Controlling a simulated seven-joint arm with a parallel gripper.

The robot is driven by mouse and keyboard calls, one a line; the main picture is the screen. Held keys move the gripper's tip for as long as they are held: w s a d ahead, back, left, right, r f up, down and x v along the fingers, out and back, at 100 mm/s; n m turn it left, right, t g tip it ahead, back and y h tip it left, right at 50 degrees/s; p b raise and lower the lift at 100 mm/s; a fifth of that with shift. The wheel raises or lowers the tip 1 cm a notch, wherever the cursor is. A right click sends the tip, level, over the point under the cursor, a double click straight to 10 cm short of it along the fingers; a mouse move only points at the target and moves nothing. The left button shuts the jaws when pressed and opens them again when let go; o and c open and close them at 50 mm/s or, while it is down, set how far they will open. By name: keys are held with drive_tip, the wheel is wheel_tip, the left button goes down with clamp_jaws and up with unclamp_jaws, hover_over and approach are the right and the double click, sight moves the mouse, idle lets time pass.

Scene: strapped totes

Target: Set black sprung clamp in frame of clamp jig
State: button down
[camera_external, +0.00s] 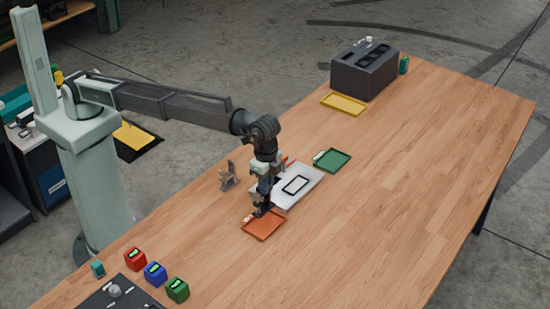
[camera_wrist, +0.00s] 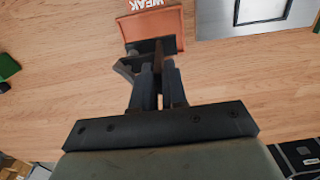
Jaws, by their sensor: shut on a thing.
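My gripper (camera_external: 262,203) is shut on a dark piece, apparently the black sprung clamp (camera_wrist: 127,68), over the orange tray (camera_external: 264,228). In the wrist view, my fingers (camera_wrist: 158,80) point at the tray, and the clamp's angled dark arm sticks out to their left. The fingers hide part of the clamp. I cannot tell whether it touches the tray. A pale plate (camera_external: 308,177) with a black rectangular outline lies just beyond the gripper. A small grey upright stand (camera_external: 228,178) stands left of the plate. I cannot tell which of these is the clamp jig.
A green tray (camera_external: 332,161) lies beyond the plate, and a yellow tray (camera_external: 344,104) lies by a dark box (camera_external: 365,71) at the back. Red, blue and green blocks (camera_external: 155,273) stand front left by a dark panel (camera_external: 118,296). The table's right side is clear.

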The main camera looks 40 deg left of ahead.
drive_tip(key=w+a+r, duration=0.1)
drive_tip(key=w+a, duration=0.1)
drive_tip(key=w, duration=1.8)
drive_tip(key=shift+r, duration=0.35)
drive_tip(key=shift+f, duration=0.1)
drive_tip(key=shift+f, duration=1.6)
drive_tip(key=shift+f, duration=1.5)
drive_tip(key=c, duration=0.7)
unclamp_jaws()
